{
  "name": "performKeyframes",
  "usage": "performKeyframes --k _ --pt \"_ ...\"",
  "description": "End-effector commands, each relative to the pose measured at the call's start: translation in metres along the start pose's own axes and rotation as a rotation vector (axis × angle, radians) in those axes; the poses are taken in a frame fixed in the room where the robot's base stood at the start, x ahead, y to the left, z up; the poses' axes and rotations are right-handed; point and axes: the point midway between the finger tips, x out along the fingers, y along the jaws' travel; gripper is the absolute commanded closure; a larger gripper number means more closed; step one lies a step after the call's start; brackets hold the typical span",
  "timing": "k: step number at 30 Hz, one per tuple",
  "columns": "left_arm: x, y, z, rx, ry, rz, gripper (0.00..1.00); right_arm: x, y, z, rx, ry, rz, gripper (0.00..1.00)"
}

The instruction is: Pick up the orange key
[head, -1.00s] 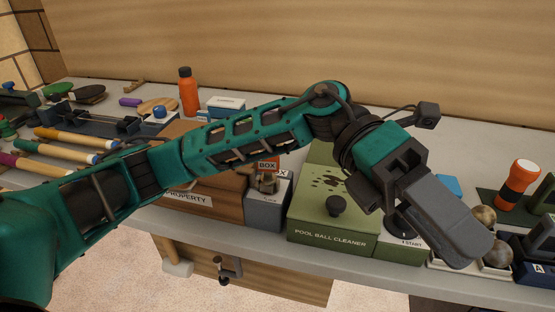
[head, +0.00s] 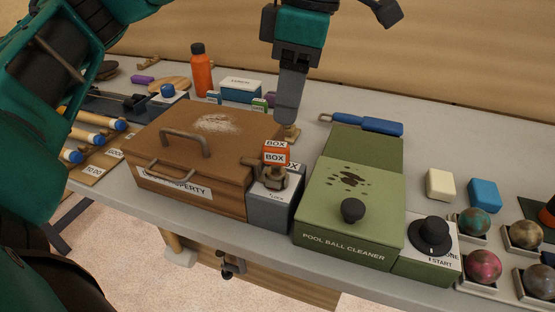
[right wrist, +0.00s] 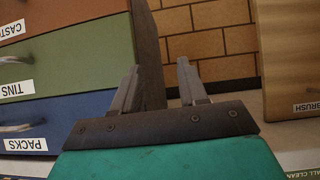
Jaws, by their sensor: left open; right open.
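An orange block labelled BOX (head: 276,153) stands over a brass-coloured fitting (head: 268,178) on a grey box (head: 270,208) in the head view. It may be the orange key's head; I see no clear key shaft. My left gripper (head: 288,112) points down behind and above the grey box, seen edge-on. It is open, and no object shows in it. A small brass-coloured piece (head: 292,132) shows just below its tips, and I cannot tell whether they touch. My right gripper (right wrist: 159,68) is open and empty in the right wrist view, away from these things.
A brown lidded property box (head: 235,135) stands left of the grey box, and a green pool ball cleaner (head: 350,215) right of it. An orange bottle (head: 201,72) and small boxes stand behind. Coloured drawers (right wrist: 70,75) flank the right gripper.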

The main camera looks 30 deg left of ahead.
Motion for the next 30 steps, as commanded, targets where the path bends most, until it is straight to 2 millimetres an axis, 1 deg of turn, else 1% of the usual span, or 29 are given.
performKeyframes --k 1,4,6,10,14,17,21,24,30 --pt "0.016 0.000 0.001 0.001 0.001 -0.005 0.51 0.004 -0.002 0.006 0.002 -0.004 -0.003 0.57" --pt "0.033 0.000 0.001 0.001 -0.001 -0.004 0.51 0.006 -0.006 0.007 0.005 -0.003 -0.012 0.57" --pt "0.041 0.000 0.001 0.001 -0.002 -0.004 0.51 0.007 -0.009 0.003 0.007 0.003 -0.020 0.57" --pt "0.048 0.000 0.000 0.000 -0.003 -0.001 0.51 0.008 -0.011 -0.002 0.008 0.011 -0.026 0.57" --pt "0.056 0.001 -0.001 0.000 -0.002 -0.003 0.51 0.009 -0.011 -0.002 0.008 0.014 -0.026 0.57" --pt "0.068 0.003 -0.003 -0.001 -0.001 -0.004 0.51 0.011 -0.011 0.000 0.009 0.014 -0.026 0.57" --pt "0.089 0.004 -0.006 0.000 -0.001 -0.003 0.51 0.011 -0.010 -0.003 0.006 0.018 -0.026 0.57" --pt "0.099 0.004 -0.005 0.001 -0.002 -0.003 0.51 0.011 -0.010 -0.004 0.005 0.020 -0.027 0.57" --pt "0.100 0.004 -0.005 0.001 -0.004 -0.001 0.51 0.011 -0.010 -0.004 0.003 0.019 -0.027 0.57"
